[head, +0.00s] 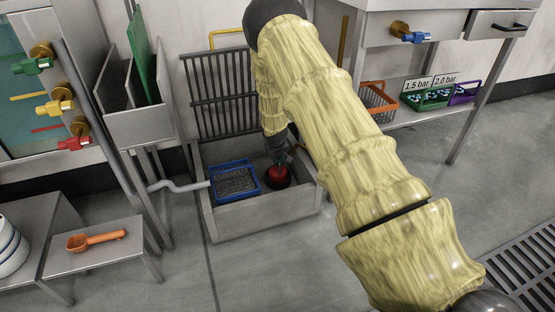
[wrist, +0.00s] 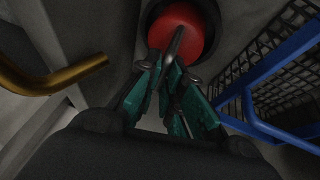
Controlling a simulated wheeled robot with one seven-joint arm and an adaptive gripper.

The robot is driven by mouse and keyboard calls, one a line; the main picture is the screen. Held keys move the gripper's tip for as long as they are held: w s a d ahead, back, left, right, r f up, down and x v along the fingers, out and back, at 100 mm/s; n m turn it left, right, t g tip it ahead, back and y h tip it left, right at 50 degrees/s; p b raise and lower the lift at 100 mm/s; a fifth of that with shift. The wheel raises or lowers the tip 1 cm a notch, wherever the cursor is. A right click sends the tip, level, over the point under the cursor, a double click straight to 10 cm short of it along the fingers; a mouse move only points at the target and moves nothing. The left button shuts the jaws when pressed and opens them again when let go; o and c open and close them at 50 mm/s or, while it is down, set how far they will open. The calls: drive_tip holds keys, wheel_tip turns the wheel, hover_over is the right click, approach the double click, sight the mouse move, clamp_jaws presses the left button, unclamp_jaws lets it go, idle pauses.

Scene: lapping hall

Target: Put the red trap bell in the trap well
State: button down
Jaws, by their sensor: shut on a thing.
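The red trap bell (head: 278,175) is low inside the open grey floor basin, right of a blue basket. My gripper (head: 278,158) points down over it; in the wrist view the green fingers (wrist: 172,82) are shut on the grey handle of the bell (wrist: 180,28). The dark round trap well (head: 278,185) shows around and below the bell, and as a dark ring behind it in the wrist view (wrist: 214,34). The bell lines up roughly with the well. I cannot tell whether it is seated or just above.
The blue mesh basket (head: 233,182) stands close beside the bell in the basin (head: 262,214). A barred grate (head: 222,95) stands upright behind. A brass pipe (wrist: 60,78) shows at left in the wrist view. An orange scoop (head: 95,239) lies on a low bench.

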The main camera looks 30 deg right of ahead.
drive_tip(key=c, duration=1.6)
unclamp_jaws()
drive_tip(key=shift+o, duration=0.2)
drive_tip(key=p+v, duration=0.6)
drive_tip(key=v, duration=0.6)
drive_tip(key=shift+r, duration=0.15)
